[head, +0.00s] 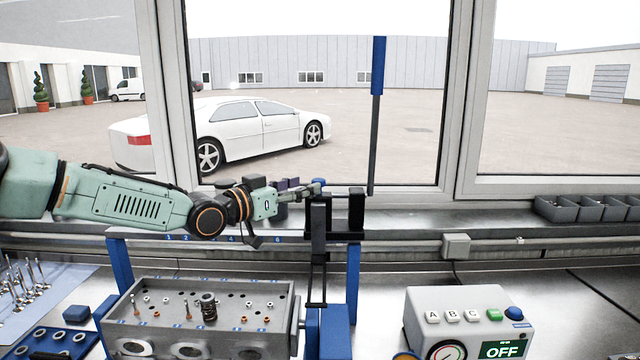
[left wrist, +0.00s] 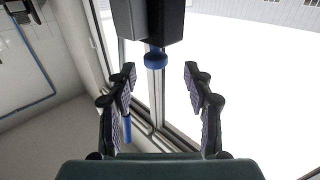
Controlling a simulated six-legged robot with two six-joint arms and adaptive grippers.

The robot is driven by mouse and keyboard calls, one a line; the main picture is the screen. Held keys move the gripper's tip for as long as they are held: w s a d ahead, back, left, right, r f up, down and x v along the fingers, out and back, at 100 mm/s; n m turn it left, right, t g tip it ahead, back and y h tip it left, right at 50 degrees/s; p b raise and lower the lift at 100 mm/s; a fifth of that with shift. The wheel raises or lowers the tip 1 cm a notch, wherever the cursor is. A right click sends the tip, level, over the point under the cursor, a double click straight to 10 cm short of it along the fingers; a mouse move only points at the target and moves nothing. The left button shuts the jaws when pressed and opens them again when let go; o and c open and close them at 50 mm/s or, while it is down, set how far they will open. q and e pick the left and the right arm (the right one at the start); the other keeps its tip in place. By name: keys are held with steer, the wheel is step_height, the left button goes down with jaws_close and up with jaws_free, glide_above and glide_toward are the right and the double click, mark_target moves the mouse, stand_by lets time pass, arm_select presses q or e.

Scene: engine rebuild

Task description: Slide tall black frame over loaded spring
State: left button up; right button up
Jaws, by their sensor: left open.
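A tall narrow black frame (head: 317,255) hangs upright from the black head (head: 348,222) of a blue-posted stand, just right of the cylinder head block (head: 270,335). A dark coil spring (head: 208,306) stands on the block's top, left of the frame and apart from it. My left gripper (head: 306,190) is level with the top of the frame. In the left wrist view the gripper's fingers (left wrist: 160,90) are spread with nothing between their pads. A dark block with a blue knob (left wrist: 156,58) shows beyond them. Whether a finger touches the frame cannot be told.
A lever with a blue grip (head: 378,65) rises at the stand's right. A control box (head: 465,310) reading OFF stands at the right front. Grey bins (head: 585,210) line the right sill. Bench between stand and control box is clear.

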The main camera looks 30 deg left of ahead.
mark_target(320, 179)
arm_select(q)
steer(key=x, duration=0.6)
steer(key=shift+s+d, duration=0.15)
steer(key=shift+d, duration=0.15)
steer(key=shift+s+r, duration=0.3)
steer(key=shift+s, duration=0.1)
steer(key=shift+s+a+r, duration=0.1)
steer(key=shift+s+a, duration=0.05)
steer(key=shift+s, duration=0.1)
steer(key=shift+c, duration=0.2)
steer(key=shift+w+f, duration=0.3)
steer(key=shift+w, duration=0.3)
steer(key=c, duration=0.4)
steer(key=shift+s+r, duration=0.1)
steer(key=shift+s, duration=0.05)
jaws_close()
